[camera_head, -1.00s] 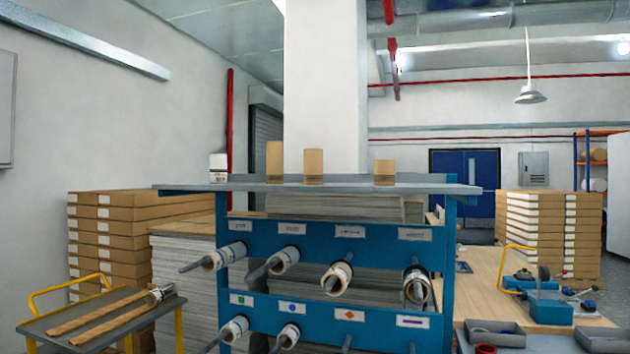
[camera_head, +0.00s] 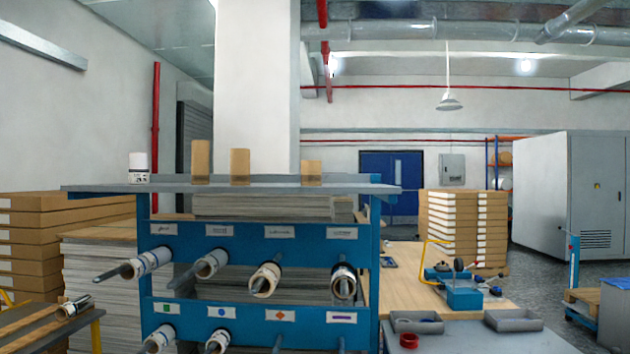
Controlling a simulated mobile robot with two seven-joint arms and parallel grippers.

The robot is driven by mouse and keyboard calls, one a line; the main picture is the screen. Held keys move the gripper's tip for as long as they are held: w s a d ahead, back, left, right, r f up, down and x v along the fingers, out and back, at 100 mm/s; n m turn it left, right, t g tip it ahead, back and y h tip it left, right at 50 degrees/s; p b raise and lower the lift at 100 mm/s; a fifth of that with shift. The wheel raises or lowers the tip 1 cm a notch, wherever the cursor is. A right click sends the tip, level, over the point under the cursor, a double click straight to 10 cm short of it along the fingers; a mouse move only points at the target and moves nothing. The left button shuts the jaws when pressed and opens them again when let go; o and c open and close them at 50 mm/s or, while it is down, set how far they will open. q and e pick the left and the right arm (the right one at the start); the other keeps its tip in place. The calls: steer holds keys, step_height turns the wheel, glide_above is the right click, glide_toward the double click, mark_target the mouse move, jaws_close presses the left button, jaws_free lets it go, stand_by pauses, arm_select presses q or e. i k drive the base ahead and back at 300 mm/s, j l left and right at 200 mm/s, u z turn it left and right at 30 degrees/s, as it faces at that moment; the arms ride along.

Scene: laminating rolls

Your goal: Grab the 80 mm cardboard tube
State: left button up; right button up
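Three brown cardboard tubes stand upright on the grey top shelf of the blue rack. The tallest tube (camera_head: 201,162) is at the left, a middle-height tube (camera_head: 240,167) stands beside it, and the shortest tube (camera_head: 311,173) is apart at the right. I cannot read any size on them, so I cannot tell which is 80 mm. A white labelled roll (camera_head: 139,168) stands at the shelf's left end. Neither of my grippers is in view.
The blue rack (camera_head: 290,244) has several rolls on pegs sticking out toward me. A cart (camera_head: 40,335) is at the lower left. A wooden table (camera_head: 400,290) and a grey surface with trays (camera_head: 512,320) are at the right. Stacked boxes (camera_head: 465,230) stand behind.

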mark_target(310, 169)
steer(key=i+j+z, duration=0.1)
steer(key=z, duration=0.25)
steer(key=j+z, duration=0.15)
steer(key=z, duration=0.25)
steer(key=i+j+z, duration=0.1)
steer(key=j, duration=0.15)
steer(key=i+j+z, duration=0.15)
steer(key=j, duration=0.15)
steer(key=j+z, duration=0.1)
steer(key=j, duration=0.2)
steer(key=i+j, duration=0.1)
steer(key=j, duration=0.3)
steer(key=i+j+z, duration=0.15)
steer(key=j, duration=0.3)
